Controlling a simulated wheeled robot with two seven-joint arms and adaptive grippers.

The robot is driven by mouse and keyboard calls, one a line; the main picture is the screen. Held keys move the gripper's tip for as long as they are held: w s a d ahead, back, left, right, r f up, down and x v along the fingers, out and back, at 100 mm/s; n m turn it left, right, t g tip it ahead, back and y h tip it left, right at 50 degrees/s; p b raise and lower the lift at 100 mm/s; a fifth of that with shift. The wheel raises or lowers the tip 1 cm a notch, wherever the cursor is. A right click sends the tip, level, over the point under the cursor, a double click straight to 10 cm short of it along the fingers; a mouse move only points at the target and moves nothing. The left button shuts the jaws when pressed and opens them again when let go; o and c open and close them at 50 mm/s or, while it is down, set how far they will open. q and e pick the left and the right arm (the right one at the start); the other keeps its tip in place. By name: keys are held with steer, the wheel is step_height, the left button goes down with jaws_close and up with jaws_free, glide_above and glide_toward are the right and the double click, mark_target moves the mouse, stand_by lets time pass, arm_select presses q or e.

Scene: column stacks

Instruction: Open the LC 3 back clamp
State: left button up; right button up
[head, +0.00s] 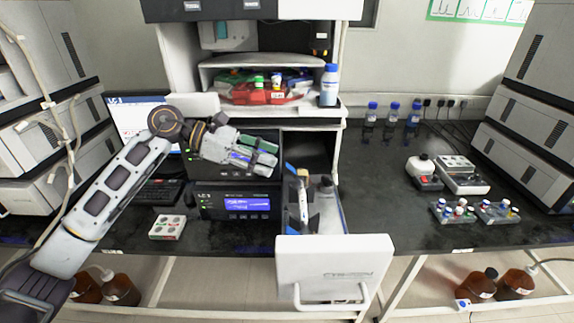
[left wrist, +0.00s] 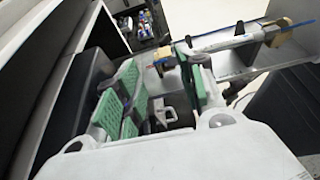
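A drawer (head: 335,262) stands pulled out below the LC stack, with a white front and handle. A slim white column (head: 303,203) lies front to back in it, with a tan piece (head: 302,173) at its back end. The column also shows in the left wrist view (left wrist: 232,42). Dark holders sit around the column; I cannot tell whether the back clamp is open or shut. My left gripper (head: 271,151) is left of and behind the column's back end. Its green-padded fingers (left wrist: 165,82) are apart with nothing held. My right gripper is out of view.
An LC unit with a lit display (head: 236,204) is left of the drawer. A blue-capped bottle (head: 329,86) and a red tray (head: 262,95) stand on the shelf above. Vial racks (head: 462,211) are at right. The counter between drawer and racks is clear.

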mark_target(287, 164)
arm_select(q)
steer(key=shift+x, duration=3)
jaws_close()
